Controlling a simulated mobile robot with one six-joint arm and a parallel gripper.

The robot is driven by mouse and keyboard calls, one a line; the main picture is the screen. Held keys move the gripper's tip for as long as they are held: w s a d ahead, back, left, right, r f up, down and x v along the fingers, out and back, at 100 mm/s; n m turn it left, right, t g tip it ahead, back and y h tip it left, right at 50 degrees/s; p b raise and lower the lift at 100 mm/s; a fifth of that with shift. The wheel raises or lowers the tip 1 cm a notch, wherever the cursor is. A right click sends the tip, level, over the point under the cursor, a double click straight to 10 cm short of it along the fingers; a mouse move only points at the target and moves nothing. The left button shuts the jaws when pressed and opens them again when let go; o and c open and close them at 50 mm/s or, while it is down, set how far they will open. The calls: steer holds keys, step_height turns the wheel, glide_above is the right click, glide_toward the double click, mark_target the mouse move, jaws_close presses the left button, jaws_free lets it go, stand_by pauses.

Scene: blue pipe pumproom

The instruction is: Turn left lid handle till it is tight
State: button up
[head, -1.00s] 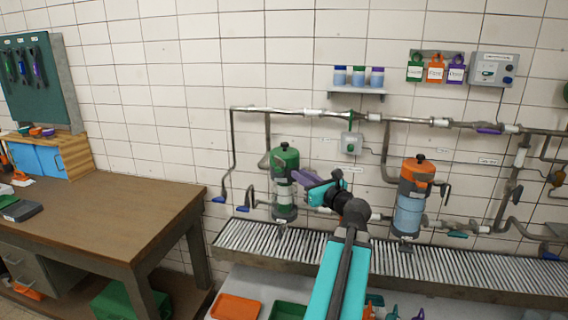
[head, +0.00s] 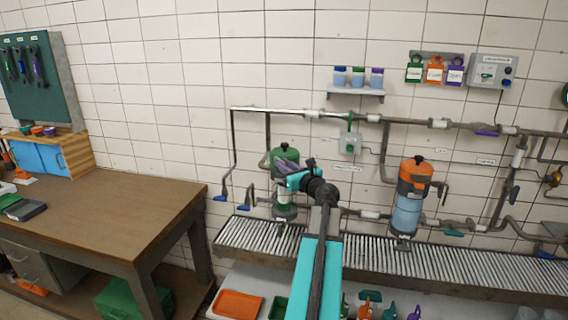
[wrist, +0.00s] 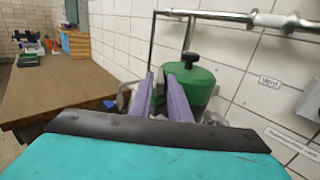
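The left canister has a green lid (head: 285,153), with a clear and green body (head: 285,209) below it. In the wrist view the green lid (wrist: 200,88) stands just beyond my fingers, with a black knob handle (wrist: 190,58) on top. My gripper (head: 282,166) is in front of the lid in the head view and covers part of it. In the wrist view the two purple fingers of my gripper (wrist: 162,76) are apart with nothing between them. The tips point towards the lid, below the knob. I cannot tell whether they touch it.
Grey pipes (head: 270,110) run along the tiled wall above and around both canisters. A brown workbench (head: 110,220) is at the left.

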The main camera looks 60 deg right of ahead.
steer(key=shift+w+d, duration=0.1)
steer(key=shift+w, duration=0.05)
jaws_close()
